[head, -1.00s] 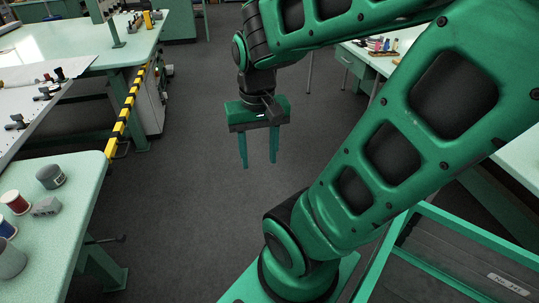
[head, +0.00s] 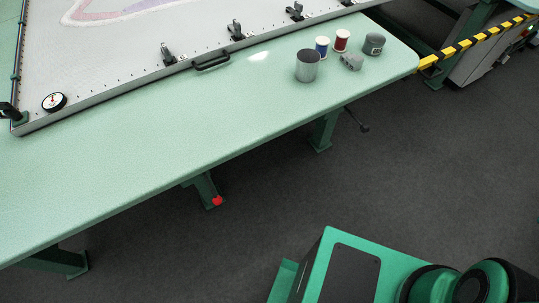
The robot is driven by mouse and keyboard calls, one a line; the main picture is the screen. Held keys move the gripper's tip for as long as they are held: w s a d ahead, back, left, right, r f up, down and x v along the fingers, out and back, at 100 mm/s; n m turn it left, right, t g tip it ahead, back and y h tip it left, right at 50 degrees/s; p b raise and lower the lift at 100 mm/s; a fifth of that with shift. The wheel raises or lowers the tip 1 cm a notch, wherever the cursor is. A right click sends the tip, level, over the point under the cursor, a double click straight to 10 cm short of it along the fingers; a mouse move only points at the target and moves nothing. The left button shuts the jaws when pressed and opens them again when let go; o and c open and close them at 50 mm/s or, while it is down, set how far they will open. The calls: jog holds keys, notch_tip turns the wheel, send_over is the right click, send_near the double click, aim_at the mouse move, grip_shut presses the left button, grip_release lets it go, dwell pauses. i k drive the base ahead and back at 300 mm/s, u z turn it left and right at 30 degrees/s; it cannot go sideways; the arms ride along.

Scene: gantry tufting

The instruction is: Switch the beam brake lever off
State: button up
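Nothing in view is labelled as the beam brake lever. A red knob (head: 217,201) shows below the table's near edge, beside a green leg. A dark rod with a black end (head: 363,127) sticks out under the table farther right. I cannot tell whether either one is the brake lever, or which way it is set. My gripper is out of view; only my green base and lower arm show at the bottom right.
The pale green table (head: 150,185) carries a grey framed panel (head: 125,65) with several clamps and a round gauge (head: 54,102). A metal cup (head: 307,66), two spools and small grey parts stand near its right end. Dark floor (head: 400,185) is clear between table and base.

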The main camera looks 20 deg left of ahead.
aim_at(217, 200)
jog(key=u, duration=1.4)
jog(key=k, duration=0.65)
jog(key=u, duration=0.35)
